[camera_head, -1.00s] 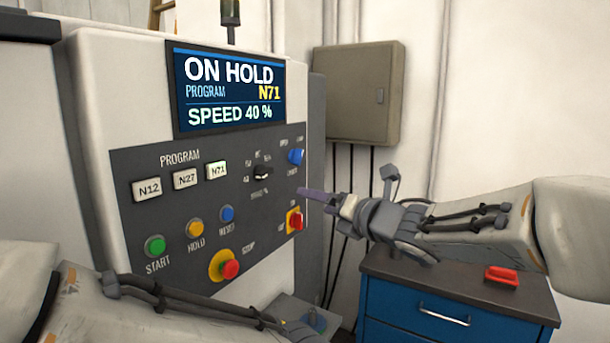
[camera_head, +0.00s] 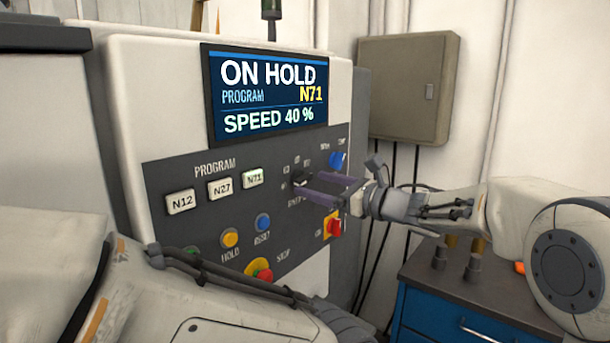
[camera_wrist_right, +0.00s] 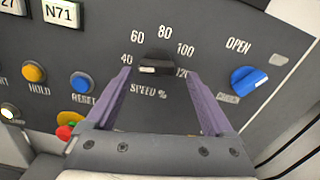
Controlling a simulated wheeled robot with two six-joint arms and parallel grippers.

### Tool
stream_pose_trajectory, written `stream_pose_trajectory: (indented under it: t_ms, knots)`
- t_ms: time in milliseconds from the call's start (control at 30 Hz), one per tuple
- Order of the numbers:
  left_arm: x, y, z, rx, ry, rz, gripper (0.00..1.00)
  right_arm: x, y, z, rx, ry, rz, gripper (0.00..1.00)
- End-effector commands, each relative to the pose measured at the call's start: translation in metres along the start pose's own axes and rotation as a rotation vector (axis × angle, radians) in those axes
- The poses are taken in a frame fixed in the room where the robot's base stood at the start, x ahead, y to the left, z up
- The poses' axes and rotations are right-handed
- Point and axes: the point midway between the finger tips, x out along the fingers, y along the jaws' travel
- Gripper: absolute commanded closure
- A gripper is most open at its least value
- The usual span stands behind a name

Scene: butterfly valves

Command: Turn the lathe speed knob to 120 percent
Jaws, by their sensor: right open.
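The black speed knob (camera_head: 300,178) sits on the lathe's dark control panel (camera_head: 190,232). In the right wrist view the knob (camera_wrist_right: 157,64) shows between the two purple fingers, under a scale from 40 to 120, marked SPEED %. Its pale pointer mark lies toward the 40 side. My right gripper (camera_head: 317,190) is open, its fingers reaching toward the panel on either side of the knob; I cannot tell whether they touch it. The screen (camera_head: 268,97) reads ON HOLD, program N71, SPEED 40 %. My left arm crosses the lower left; its gripper is out of view.
A blue OPEN/CLOSE knob (camera_wrist_right: 248,80) is right of the speed knob. Below are a red switch on yellow (camera_head: 333,225), a blue RESET button (camera_head: 263,222), a yellow HOLD button (camera_head: 229,238) and a red STOP button (camera_head: 262,276). A blue cabinet (camera_head: 440,318) stands at right.

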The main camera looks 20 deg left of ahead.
Motion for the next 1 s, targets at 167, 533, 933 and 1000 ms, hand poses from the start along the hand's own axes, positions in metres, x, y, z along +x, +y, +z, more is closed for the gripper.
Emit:
stream_pose_trajectory:
  t_ms: [167, 533, 933, 1000]
  knots:
    - [-0.006, 0.0, 0.0, 0.0, 0.0, 0.0, 1.0, 0.012, 0.001, 0.0, -0.001, 0.0, 0.002, 0.12]
    - [-0.005, 0.0, 0.0, 0.0, 0.0, 0.0, 1.0, 0.014, 0.002, -0.001, 0.0, 0.0, 0.003, 0.55]
    - [-0.003, 0.0, 0.0, 0.0, 0.0, 0.0, 1.0, 0.015, 0.002, -0.001, 0.021, 0.0, 0.001, 0.98]
    - [-0.001, 0.0, 0.0, 0.0, 0.0, 0.0, 1.0, 0.013, 0.001, -0.002, 0.043, 0.001, 0.0, 0.98]
